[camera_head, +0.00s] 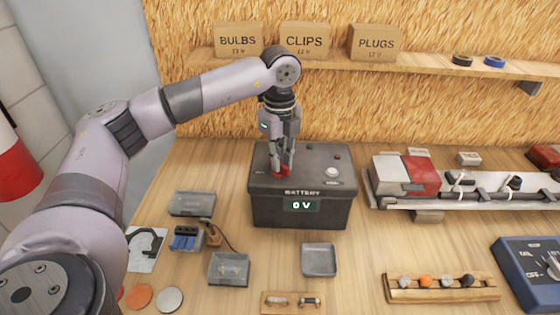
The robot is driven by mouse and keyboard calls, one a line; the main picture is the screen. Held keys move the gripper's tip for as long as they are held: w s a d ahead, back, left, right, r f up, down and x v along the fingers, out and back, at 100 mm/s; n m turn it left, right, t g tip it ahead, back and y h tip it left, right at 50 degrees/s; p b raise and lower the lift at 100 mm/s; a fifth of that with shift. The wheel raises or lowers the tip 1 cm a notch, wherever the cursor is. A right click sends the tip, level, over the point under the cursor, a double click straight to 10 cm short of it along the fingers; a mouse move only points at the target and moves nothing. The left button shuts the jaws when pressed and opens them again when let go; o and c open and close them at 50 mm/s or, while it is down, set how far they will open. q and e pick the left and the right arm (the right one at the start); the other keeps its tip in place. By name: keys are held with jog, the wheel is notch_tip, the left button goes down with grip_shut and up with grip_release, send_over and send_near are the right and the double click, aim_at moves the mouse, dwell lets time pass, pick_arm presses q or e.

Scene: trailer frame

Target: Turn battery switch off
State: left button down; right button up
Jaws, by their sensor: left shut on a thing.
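The dark battery box (327,216) stands on the wooden bench in the middle of the head view. Its front display (302,205) reads "0 V" under the label "BATTERY". A red switch (282,173) is on the left of its top. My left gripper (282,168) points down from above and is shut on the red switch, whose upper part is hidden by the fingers. A white round knob (331,172) and small red and green dots are on the right of the top. My right gripper is not in view.
A shelf (420,65) with cardboard boxes runs along the back wall. A trailer light bar (440,197) lies to the right. Small trays (319,260), a connector (187,238) and a blue panel (520,270) lie around the front. Bench between them is partly clear.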

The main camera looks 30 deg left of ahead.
pick_arm(q)
jog(key=shift+n, duration=0.8)
jog(key=n, duration=0.3)
jog(key=shift+n, duration=1.1)
jog(key=n+p, duration=0.1)
jog(key=n, duration=0.2)
jog(key=c, duration=1.6)
grip_release()
jog(key=shift+o, duration=0.2)
jog(key=shift+r, duration=0.1)
